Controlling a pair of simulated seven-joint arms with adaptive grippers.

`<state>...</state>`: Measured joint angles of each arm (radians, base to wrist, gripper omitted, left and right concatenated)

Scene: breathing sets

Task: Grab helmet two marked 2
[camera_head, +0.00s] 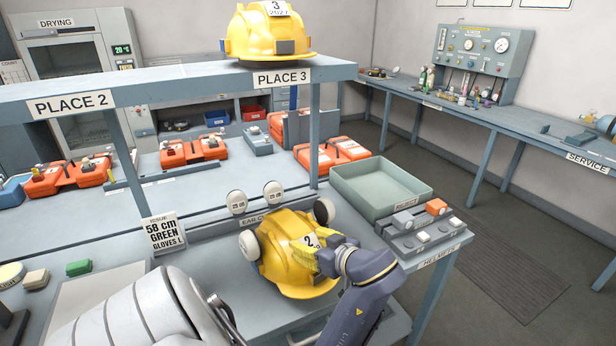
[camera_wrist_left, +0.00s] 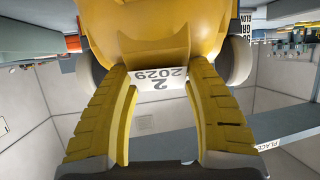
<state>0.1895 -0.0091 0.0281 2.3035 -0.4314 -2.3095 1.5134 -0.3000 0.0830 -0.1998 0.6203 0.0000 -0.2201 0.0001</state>
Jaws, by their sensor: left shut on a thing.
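The yellow helmet marked 2 (camera_head: 285,262) is at the front bench, below the PLACE 3 sign, with round ear cups at its sides. My left gripper (camera_head: 318,258) is at its right side, by the label, and is shut on it. In the left wrist view the helmet (camera_wrist_left: 200,25) appears upside down, and its white label (camera_wrist_left: 160,85) reads 2 and 2029. The yellow fingers of the left gripper (camera_wrist_left: 158,72) lie either side of that label. I cannot tell whether the helmet touches the bench. My right gripper is not in view.
A yellow helmet marked 3 (camera_head: 268,35) stands on the upper shelf (camera_head: 190,78) above PLACE 3. PLACE 2 (camera_head: 70,104) on that shelf is bare. A green tray (camera_head: 382,186) and a block panel (camera_head: 420,228) are right of helmet 2. Ear cups (camera_head: 236,201) stand behind it.

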